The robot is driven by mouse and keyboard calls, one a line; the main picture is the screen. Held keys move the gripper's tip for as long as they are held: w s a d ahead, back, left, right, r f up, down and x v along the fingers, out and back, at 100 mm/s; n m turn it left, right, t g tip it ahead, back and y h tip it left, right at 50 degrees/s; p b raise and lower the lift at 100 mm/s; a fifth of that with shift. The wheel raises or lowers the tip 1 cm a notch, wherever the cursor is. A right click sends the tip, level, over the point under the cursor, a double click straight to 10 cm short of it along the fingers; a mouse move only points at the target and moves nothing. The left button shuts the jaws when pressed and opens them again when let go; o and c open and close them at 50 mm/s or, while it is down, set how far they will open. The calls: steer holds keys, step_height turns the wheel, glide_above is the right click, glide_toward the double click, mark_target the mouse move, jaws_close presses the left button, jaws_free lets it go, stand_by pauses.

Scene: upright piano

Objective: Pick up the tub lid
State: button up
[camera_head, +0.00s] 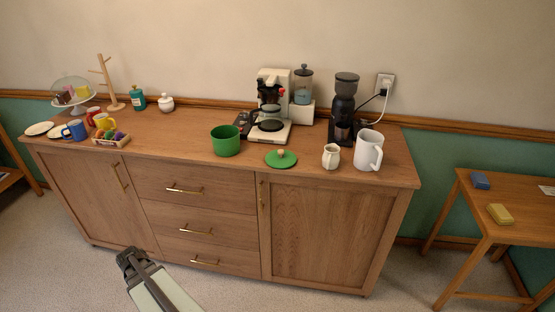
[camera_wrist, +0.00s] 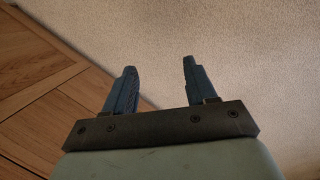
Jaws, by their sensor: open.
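My gripper (camera_head: 128,255) is low in front of the sideboard, well below and to the left of the lid. In the wrist view my gripper (camera_wrist: 158,75) shows two dark fingers apart with nothing between them, and the lid is not in that view.
A coffee machine (camera_head: 272,105) stands behind the lid. A small cream jug (camera_head: 331,156), a large white jug (camera_head: 368,150) and a black grinder (camera_head: 343,112) are to its right. Colored mugs and plates crowd the left of the sideboard (camera_head: 180,160), whose drawer handles stick out in front.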

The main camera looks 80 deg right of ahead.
steer(key=s+d+r+m+t+h, duration=0.1)
steer(key=d+r+m, duration=0.1)
steer(key=d+r, duration=0.5)
steer(key=s+d+r+m, duration=0.15)
steer(key=d+r, duration=0.25)
steer(key=d, duration=0.5)
step_height(320, 180, up, 36)
steer(key=m+h, duration=0.4)
steer(key=m, duration=0.6)
glide_above(281, 151)
steer(key=w+a, duration=0.1)
steer(key=a, duration=0.4)
steer(key=shift+w+x, duration=0.15)
steer(key=shift+x, duration=2.05)
steer(key=shift+w+x, duration=0.2)
steer(key=shift+x, duration=2)
steer(key=shift+w+x, duration=0.15)
steer(key=shift+x, duration=2.05)
steer(key=shift+a+f, duration=0.1)
jaws_close()
